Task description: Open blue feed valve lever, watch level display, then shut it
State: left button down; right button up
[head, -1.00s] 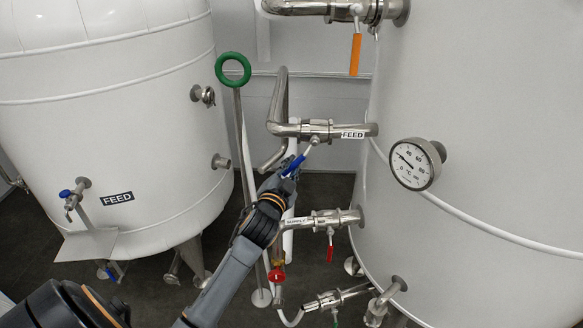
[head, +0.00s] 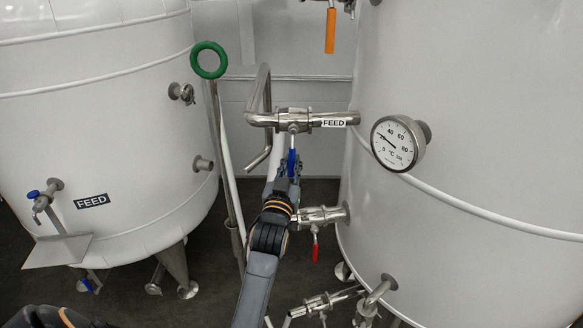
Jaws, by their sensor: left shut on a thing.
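The blue feed valve lever (head: 291,160) hangs almost straight down from the valve body (head: 293,121), across the horizontal steel pipe marked FEED (head: 334,123). My left gripper (head: 288,174) is shut on the lower part of the blue lever and hides its tip. The gripper's fingers are small and partly hidden behind my own wrist. I can make out no level display; the round dial (head: 398,144) on the right tank is marked °C. My right gripper is not in view.
An orange lever (head: 330,31) hangs above, and a red lever (head: 315,247) hangs from a pipe just right of my forearm. A green handwheel (head: 208,60) on a tall stem stands to the left. White tanks (head: 110,130) (head: 470,120) flank the gap.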

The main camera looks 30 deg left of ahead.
pick_arm(q)
jog(key=shift+w+d+f+n, duration=0.15)
jog(key=shift+d+f+n, duration=0.15)
jog(key=shift+f, duration=0.05)
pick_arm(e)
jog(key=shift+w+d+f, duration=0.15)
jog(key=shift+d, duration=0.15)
pick_arm(q)
jog(key=c, duration=1.3)
grip_release()
jog(key=shift+c, duration=0.2)
jog(key=shift+d+r, duration=0.15)
jog(key=shift+r, duration=0.1)
jog(key=shift+r, duration=0.1)
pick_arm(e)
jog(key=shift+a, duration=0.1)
pick_arm(q)
jog(key=shift+r, duration=0.35)
notch_tip(320, 180, up, 9)
jog(key=shift+r, duration=0.1)
